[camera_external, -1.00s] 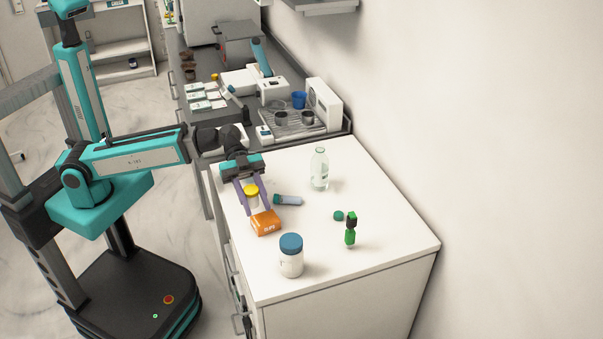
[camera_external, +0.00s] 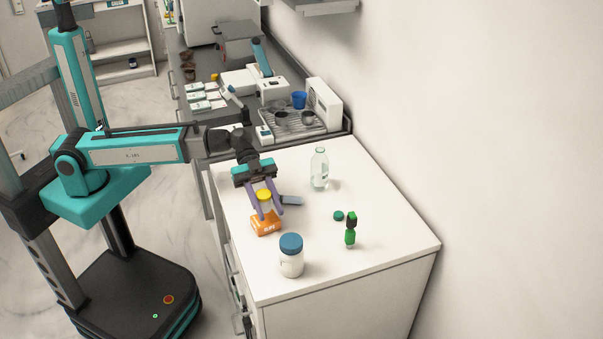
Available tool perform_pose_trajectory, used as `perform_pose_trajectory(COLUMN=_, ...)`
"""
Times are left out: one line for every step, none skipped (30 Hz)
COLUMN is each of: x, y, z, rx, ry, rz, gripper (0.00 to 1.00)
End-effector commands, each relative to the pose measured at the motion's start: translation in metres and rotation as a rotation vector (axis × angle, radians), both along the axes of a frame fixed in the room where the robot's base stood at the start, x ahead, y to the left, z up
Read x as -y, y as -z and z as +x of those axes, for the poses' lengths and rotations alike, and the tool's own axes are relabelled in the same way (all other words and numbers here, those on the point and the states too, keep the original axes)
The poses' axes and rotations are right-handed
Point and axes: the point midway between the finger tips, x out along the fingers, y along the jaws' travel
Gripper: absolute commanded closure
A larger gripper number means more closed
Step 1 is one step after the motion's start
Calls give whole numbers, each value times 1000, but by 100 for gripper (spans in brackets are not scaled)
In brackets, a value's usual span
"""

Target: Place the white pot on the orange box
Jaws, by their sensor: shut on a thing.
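The white pot (camera_external: 264,206) has a yellow lid and stands upright between the purple fingers of my gripper (camera_external: 266,208), which is shut on it. The orange box (camera_external: 266,229) lies on the white counter directly below the pot in the picture. The pot and fingertips overlap the box's far edge. I cannot tell whether the pot touches the box or hangs just above it. The fingers hide part of the pot and of the box's top.
A white jar with a blue lid (camera_external: 291,256) stands in front of the box. A grey-blue tube (camera_external: 292,200) lies just right of the fingers. A clear bottle (camera_external: 320,169), a green cap (camera_external: 338,216) and a green-black dropper bottle (camera_external: 350,231) stand farther right. The counter's right side is clear.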

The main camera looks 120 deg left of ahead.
Motion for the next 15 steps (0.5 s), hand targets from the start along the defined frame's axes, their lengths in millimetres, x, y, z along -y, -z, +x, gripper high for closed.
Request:
perform_pose_trajectory(x=0, y=0, z=0, rx=0, ry=0, rz=0, gripper=87)
perform_pose_trajectory(x=0, y=0, z=0, rx=0, ry=0, rz=0, gripper=87)
perform_pose_trajectory(x=0, y=0, z=0, rx=0, ry=0, rz=0, gripper=87)
perform_pose_trajectory(x=0, y=0, z=0, rx=0, ry=0, rz=0, gripper=87)
perform_pose_trajectory(x=0, y=0, z=0, rx=0, ry=0, rz=0, gripper=87)
perform_pose_trajectory(x=0, y=0, z=0, rx=0, ry=0, rz=0, gripper=87)
perform_pose_trajectory(x=0, y=0, z=0, rx=0, ry=0, rz=0, gripper=87)
perform_pose_trajectory(x=0, y=0, z=0, rx=0, ry=0, rz=0, gripper=87)
perform_pose_trajectory(x=0, y=1, z=0, rx=-1, ry=0, rz=-1, gripper=87)
perform_pose_trajectory(x=0, y=2, z=0, rx=-1, ry=0, rz=-1, gripper=87)
perform_pose_trajectory(x=0, y=2, z=0, rx=-1, ry=0, rz=-1, gripper=87)
perform_pose_trajectory(x=0, y=4, z=0, rx=-1, ry=0, rz=-1, gripper=87)
perform_pose_trajectory(x=0, y=6, z=0, rx=-2, ry=-1, rz=-1, gripper=87)
perform_pose_trajectory(x=0, y=8, z=-1, rx=-2, ry=0, rz=-1, gripper=87)
perform_pose_trajectory(x=0, y=11, z=-1, rx=-3, ry=0, rz=-2, gripper=87)
